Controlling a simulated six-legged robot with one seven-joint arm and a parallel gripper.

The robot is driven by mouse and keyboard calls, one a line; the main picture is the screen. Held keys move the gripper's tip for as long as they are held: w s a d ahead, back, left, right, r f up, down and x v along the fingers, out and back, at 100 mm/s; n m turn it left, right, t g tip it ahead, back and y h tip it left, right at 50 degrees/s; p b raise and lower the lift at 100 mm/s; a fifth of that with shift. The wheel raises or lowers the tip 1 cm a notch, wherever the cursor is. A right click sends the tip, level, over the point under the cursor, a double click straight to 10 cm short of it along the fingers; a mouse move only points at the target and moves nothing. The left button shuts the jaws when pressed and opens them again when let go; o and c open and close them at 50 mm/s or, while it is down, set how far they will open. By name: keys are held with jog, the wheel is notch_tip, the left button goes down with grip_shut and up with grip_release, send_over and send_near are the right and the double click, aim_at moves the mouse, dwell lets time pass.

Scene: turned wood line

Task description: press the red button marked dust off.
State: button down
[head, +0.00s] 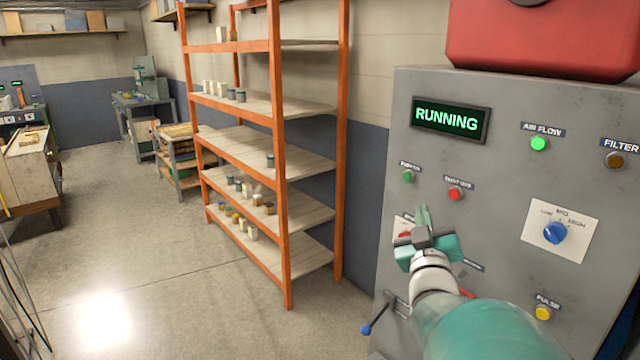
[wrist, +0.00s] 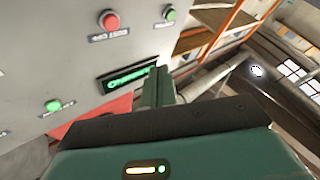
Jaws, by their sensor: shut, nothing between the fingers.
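A red button (head: 455,193) sits on the grey control panel (head: 400,130). Its small label is blurred but seems to read dust off. It also shows in the wrist view (wrist: 109,20), with its label upside down. The display (head: 450,119) reads RUNNING in green. My gripper (head: 423,216) is shut and empty, in front of the panel, below and left of this button in the head view. It partly hides another red button (head: 404,236) with a pale plate. I cannot tell whether my fingers touch the panel.
A green button (head: 408,176) is left of the red one. A blue knob (head: 555,233) and a yellow button (head: 543,313) are to the right. A lever with a blue grip (head: 367,329) sticks out low left.

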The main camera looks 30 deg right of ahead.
aim_at(454, 194)
jog(key=shift+a, duration=0.15)
jog(key=shift+s, duration=0.1)
jog(key=shift+w+d, duration=0.2)
jog(key=shift+d, duration=2.05)
jog(key=shift+w+d, duration=0.2)
jog(key=shift+d, duration=2)
jog(key=shift+d, duration=0.1)
jog(key=shift+d, duration=0.35)
jog(key=shift+w+d, duration=0.1)
jog(key=shift+d, duration=0.25)
jog(key=shift+a, duration=0.8)
